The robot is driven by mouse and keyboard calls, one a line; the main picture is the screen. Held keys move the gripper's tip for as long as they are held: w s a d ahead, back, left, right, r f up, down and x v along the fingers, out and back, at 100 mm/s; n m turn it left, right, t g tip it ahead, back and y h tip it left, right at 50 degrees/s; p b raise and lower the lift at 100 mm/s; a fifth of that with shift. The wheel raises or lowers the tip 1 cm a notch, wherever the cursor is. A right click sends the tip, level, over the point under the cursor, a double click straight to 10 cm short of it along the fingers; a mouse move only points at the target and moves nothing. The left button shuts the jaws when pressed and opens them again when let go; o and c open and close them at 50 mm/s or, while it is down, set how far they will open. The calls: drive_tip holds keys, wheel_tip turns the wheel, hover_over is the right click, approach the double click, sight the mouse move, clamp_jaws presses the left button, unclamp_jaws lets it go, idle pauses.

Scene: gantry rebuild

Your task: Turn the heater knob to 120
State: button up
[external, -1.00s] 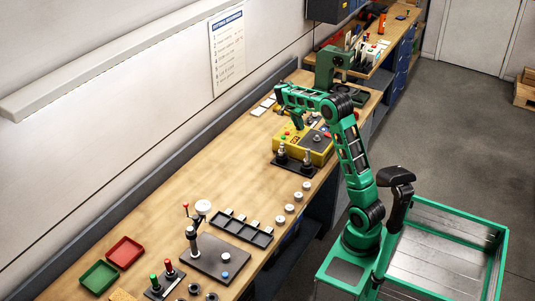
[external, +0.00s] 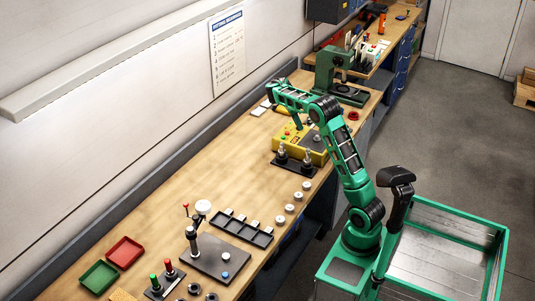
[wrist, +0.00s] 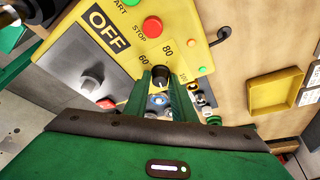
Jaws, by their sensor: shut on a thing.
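The yellow heater box (external: 318,157) stands on the workbench in the external view, under my wrist. In the wrist view its yellow panel (wrist: 190,25) carries the printed marks 60, 80 and a partly hidden one that looks like 100. The black heater knob (wrist: 161,72) sits below these marks, between my two green fingers. My gripper (wrist: 161,84) is shut on the knob. The marks at the far end of the scale are hidden by my finger, and I cannot read where the knob points. My gripper (external: 298,122) is also over the box in the external view.
A green press (external: 340,78) stands behind the box. The bench middle (external: 225,165) is clear.

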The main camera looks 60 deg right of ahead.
drive_tip(key=shift+w+a+r, duration=0.1)
drive_tip(key=shift+w, duration=0.15)
drive_tip(key=o, duration=1)
drive_tip(key=shift+w, duration=0.1)
drive_tip(key=shift+s, duration=0.2)
drive_tip(key=shift+v, duration=5.35)
drive_tip(key=shift+w, duration=0.1)
